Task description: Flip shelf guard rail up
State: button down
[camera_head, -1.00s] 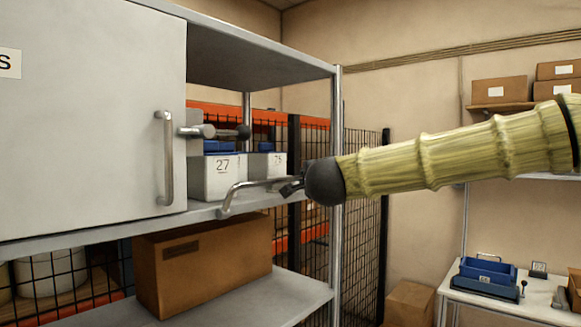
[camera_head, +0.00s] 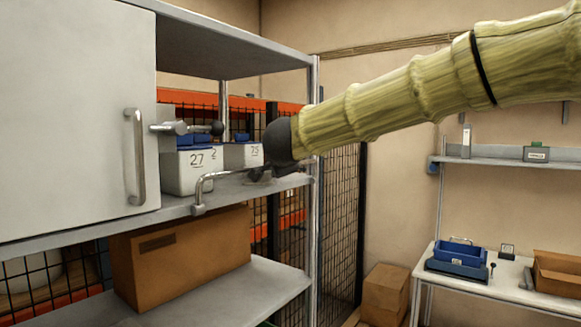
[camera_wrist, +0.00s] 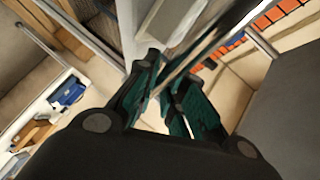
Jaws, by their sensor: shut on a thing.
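The guard rail (camera_head: 222,174) is a thin bent metal rod at the front edge of the middle shelf (camera_head: 100,229). Its left end sits in a pivot on the edge, and the rod rises from there and bends right toward my gripper (camera_head: 261,176). My gripper is at the rail's right part, with its dark wrist above hiding that end. In the wrist view, the green-padded fingers (camera_wrist: 172,92) are closed around the rod, which runs off to the upper right.
Behind the rail stand white bins (camera_head: 194,173) with blue contents. A grey door (camera_head: 70,110) with a handle (camera_head: 137,160) is at left, beside a dark-knobbed lever (camera_head: 190,128). A shelf post (camera_head: 314,200) stands just right of my gripper. A cardboard box (camera_head: 180,258) sits below.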

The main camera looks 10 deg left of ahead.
dwell(0.5)
jog(key=c, duration=1.5)
grip_release()
jog(key=shift+a, duration=0.1)
jog(key=v, duration=1.2)
